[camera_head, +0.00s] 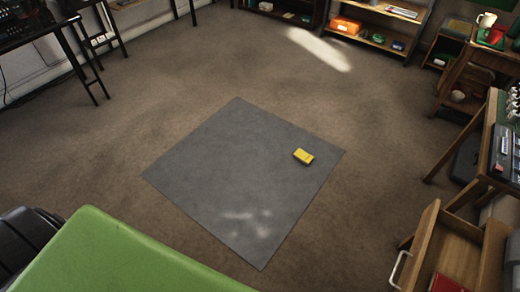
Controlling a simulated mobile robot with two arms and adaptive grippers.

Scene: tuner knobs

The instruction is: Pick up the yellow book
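A small yellow block-like item (304,156), which looks like the yellow book, lies flat on a grey mat (215,160) on the floor. It sits near the mat's right corner, with nothing touching it from above. It is too small in the picture to make out a cover or pages. Neither of my grippers shows in the head view.
Brown carpet around the mat is clear. At right, a wooden desk has an open drawer (428,240) with a red item (447,284) inside. Low shelves with an orange box (346,25) stand at the back. A black-legged table (68,45) stands at upper left.

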